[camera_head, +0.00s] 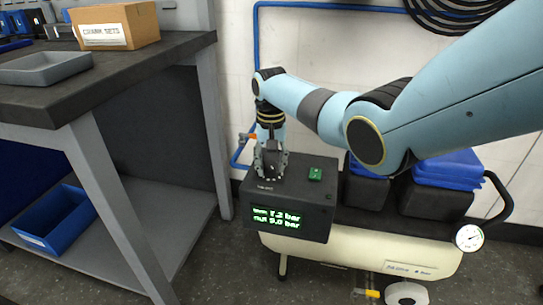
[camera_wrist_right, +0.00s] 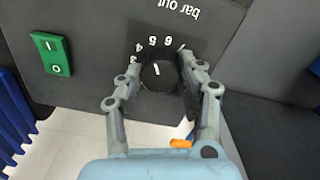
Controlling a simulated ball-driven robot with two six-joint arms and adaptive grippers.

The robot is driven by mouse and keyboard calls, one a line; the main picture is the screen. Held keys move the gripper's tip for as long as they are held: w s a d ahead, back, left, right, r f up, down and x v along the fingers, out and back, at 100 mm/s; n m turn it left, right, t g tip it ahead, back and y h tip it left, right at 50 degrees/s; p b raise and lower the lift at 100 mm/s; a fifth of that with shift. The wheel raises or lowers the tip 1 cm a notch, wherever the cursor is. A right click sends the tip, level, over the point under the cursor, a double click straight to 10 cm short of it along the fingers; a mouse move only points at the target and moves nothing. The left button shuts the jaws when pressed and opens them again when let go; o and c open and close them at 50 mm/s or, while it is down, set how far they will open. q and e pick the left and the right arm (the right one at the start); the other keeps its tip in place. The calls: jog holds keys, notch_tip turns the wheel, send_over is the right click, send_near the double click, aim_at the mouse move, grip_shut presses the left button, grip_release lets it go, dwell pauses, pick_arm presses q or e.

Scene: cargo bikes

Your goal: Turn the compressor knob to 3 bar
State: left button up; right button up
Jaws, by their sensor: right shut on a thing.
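The compressor's dark control box (camera_head: 318,215) has a lit green display (camera_head: 276,217) that seems to read 7.2 bar above and 5.0 bar below. My right gripper (camera_head: 270,166) reaches down onto the top of the box and hides the knob in the head view. In the right wrist view the round black knob (camera_wrist_right: 158,76) sits between the fingers of my right gripper (camera_wrist_right: 160,82), which is shut on it. The knob's white mark points up toward the numbers around 5, which appear upside down. My left gripper is not in view.
A green switch (camera_head: 315,174) is beside the knob on the box. The cream tank (camera_head: 380,255) with a round gauge (camera_head: 469,238) is below. Black bins with blue lids (camera_head: 450,168) stand behind it. A workbench (camera_head: 130,75) stands at left.

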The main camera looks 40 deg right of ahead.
jog(key=n+p, duration=0.1)
jog(key=n, duration=0.2)
jog(key=shift+r+n, duration=0.15)
jog(key=shift+n, duration=0.25)
jog(key=n+p, duration=0.1)
jog(key=n, duration=0.2)
jog(key=shift+n, duration=0.3)
jog(key=shift+n+p, duration=0.3)
jog(key=shift+n, duration=0.5)
jog(key=shift+a+n, duration=0.1)
jog(key=shift+n, duration=0.9)
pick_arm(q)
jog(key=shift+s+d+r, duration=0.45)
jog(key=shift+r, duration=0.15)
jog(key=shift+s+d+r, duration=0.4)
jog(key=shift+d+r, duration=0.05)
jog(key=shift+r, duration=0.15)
pick_arm(e)
jog(key=shift+n, duration=0.5)
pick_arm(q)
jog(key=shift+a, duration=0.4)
pick_arm(e)
jog(key=shift+w, duration=0.1)
